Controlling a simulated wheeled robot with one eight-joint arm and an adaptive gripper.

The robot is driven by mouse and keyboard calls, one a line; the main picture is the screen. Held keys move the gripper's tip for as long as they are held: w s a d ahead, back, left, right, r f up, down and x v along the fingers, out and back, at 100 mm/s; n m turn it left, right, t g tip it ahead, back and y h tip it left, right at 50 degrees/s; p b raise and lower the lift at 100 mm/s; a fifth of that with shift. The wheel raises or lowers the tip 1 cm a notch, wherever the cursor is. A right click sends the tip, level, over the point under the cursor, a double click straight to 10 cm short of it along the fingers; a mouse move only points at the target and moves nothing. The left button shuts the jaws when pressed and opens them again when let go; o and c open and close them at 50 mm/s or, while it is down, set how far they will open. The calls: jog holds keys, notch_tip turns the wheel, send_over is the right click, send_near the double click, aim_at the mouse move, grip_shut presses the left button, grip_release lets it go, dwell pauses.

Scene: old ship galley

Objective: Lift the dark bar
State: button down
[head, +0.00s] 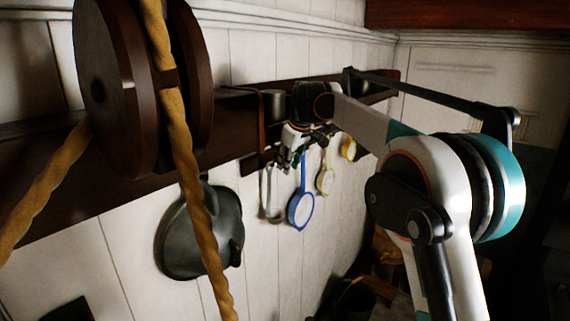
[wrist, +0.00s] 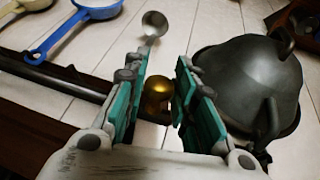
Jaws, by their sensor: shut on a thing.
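The dark bar (wrist: 50,76) runs in from the left of the wrist view, along the edge of a brown board, and passes behind my left finger. My gripper (head: 292,158) is at the rack. In the wrist view its teal fingers (wrist: 160,100) stand on both sides of a round brass knob (wrist: 157,92) and are shut on it. The left finger hides where the knob and the bar would meet.
A dark pot (head: 200,232) hangs on the white wall left of my gripper. A metal ladle (head: 270,192), a blue-handled pan (head: 301,208) and a yellow one (head: 325,178) hang close by. A large wooden pulley (head: 115,90) with rope (head: 185,165) stands in the left foreground.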

jog(key=shift+s+d+r+p, duration=0.1)
jog(key=shift+r+p, duration=0.1)
jog(key=shift+r, duration=0.45)
jog(key=shift+s+d+r+p, duration=0.1)
jog(key=shift+r+p, duration=0.05)
jog(key=shift+r, duration=0.45)
jog(key=c, duration=1.3)
grip_release()
jog(key=v, duration=1.2)
jog(key=shift+w+d, duration=0.1)
jog(key=shift+w, duration=0.05)
